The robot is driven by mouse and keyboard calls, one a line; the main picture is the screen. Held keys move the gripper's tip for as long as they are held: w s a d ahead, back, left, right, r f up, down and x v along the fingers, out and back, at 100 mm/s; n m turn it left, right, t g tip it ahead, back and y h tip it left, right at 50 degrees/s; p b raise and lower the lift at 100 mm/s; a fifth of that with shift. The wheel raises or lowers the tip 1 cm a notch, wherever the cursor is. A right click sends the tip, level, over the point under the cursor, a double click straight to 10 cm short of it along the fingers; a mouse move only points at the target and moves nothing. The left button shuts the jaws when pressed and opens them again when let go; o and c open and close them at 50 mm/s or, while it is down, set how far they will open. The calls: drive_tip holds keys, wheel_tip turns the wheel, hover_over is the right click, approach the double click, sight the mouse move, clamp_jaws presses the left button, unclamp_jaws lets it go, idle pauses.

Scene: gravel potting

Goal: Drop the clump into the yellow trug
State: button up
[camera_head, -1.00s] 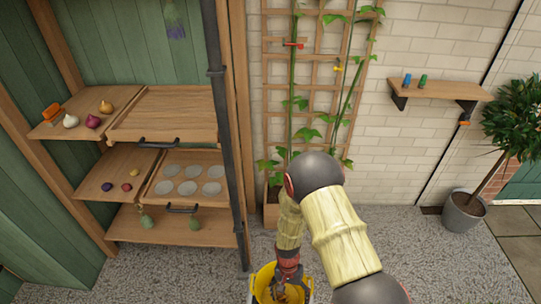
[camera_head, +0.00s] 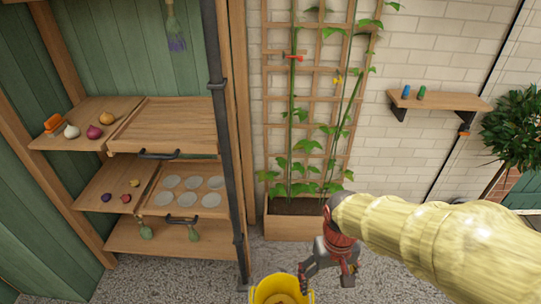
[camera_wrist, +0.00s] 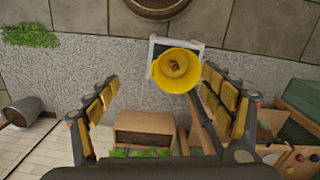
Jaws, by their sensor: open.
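The yellow trug (camera_head: 258,294) stands on the gravel at the bottom of the head view, partly cut off by the picture's edge. It shows whole in the wrist view (camera_wrist: 161,84). A small brown clump (camera_wrist: 177,63) lies inside it, on a paler, tan bottom. My gripper (camera_head: 327,279) is open and empty, above and to the right of the trug in the head view. In the wrist view my gripper's spread fingers (camera_wrist: 161,80) stand on both sides of the picture, with the trug beyond them.
A wooden planter (camera_head: 292,228) with climbing vines and a trellis stands behind my gripper. Wooden shelves (camera_head: 165,120) with bulbs are at the left. A small wall shelf (camera_head: 440,102) is at the right. A dark, white-edged square (camera_wrist: 156,44) lies by the trug.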

drive_tip(key=s+d+r+t, duration=0.2)
drive_tip(key=r+t, duration=0.1)
drive_tip(key=r, duration=0.5)
drive_tip(key=s+d+r+m+t, duration=0.1)
drive_tip(key=s+d+r+t, duration=0.1)
drive_tip(key=r, duration=0.6)
drive_tip(key=shift+s+d+r+t, duration=0.15)
drive_tip(key=shift+s+d+t, duration=0.3)
drive_tip(key=shift+s, duration=0.3)
drive_tip(key=shift+a, duration=0.1)
